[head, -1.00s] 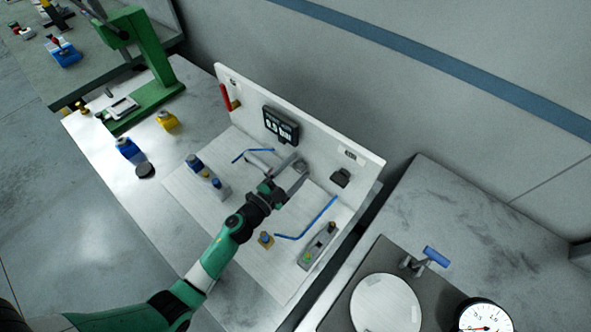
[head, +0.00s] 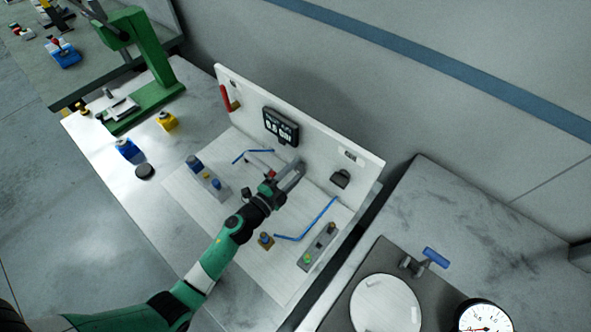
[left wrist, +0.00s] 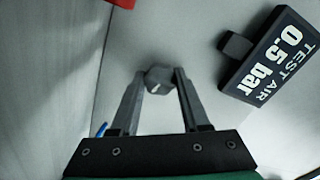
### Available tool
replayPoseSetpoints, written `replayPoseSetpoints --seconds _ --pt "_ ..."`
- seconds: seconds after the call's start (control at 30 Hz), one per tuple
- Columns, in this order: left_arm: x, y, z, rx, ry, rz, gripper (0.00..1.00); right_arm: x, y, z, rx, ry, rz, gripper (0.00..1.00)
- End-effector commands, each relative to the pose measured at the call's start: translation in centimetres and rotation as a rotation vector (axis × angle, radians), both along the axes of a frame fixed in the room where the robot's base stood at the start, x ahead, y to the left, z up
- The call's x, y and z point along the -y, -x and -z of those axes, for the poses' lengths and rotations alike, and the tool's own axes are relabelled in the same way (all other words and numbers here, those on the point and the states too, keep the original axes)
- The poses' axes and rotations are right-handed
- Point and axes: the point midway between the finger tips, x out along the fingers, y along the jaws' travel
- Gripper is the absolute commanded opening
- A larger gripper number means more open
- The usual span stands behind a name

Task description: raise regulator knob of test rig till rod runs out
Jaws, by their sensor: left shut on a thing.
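The test rig is a white base plate with an upright white panel (head: 318,128). A dark display (head: 281,126) on the panel reads "TEST AIR 0.5 bar" in the left wrist view (left wrist: 272,55). The grey regulator knob (left wrist: 158,79) has a light mark on its face and sits between the fingertips of my left gripper (left wrist: 160,80), which is shut on it. In the head view the left gripper (head: 294,172) is close to the panel, below and right of the display, and hides the knob. I cannot clearly make out the rod behind my wrist. My right gripper is out of view.
A red handle (head: 228,98) is on the panel's left part. Blue hoses (head: 318,222) run over the base plate. A strip with a green button (head: 307,258) lies at the right. A dark block (head: 340,178) is right of the gripper. A gauge (head: 482,317) stands front right.

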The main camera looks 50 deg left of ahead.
Motion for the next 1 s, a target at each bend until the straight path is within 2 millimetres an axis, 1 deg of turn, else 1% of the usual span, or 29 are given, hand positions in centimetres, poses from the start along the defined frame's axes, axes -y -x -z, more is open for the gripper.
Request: replayPoseSetpoints --seconds 0.17,0.2,0.27,0.3,0.37,0.63,0.73,0.87,1.0 --pt "0.0 0.0 0.0 0.0 0.001 0.0 0.0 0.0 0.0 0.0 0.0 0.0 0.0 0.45" --pt "0.0 0.0 0.0 0.0 0.002 0.0 0.48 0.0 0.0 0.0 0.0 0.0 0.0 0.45" --pt "0.0 0.0 0.0 0.0 0.002 0.0 0.58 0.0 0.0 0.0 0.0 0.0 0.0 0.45" --pt "0.0 0.0 0.0 0.0 0.002 0.0 0.66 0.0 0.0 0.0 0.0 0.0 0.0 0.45" --pt "0.0 0.0 0.0 0.0 0.002 0.0 0.76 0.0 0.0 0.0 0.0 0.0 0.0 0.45" --pt "0.0 0.0 0.0 0.0 0.003 0.0 0.76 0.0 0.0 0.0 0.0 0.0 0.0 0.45" --pt "0.0 0.6 0.0 -0.001 0.004 0.0 0.76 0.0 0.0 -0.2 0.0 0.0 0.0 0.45" --pt "0.3 2.8 -0.1 -0.003 0.005 -0.002 0.76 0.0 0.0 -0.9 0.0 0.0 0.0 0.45" --pt "0.6 6.2 -0.1 -0.003 0.005 -0.003 0.76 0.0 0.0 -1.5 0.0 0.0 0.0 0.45"
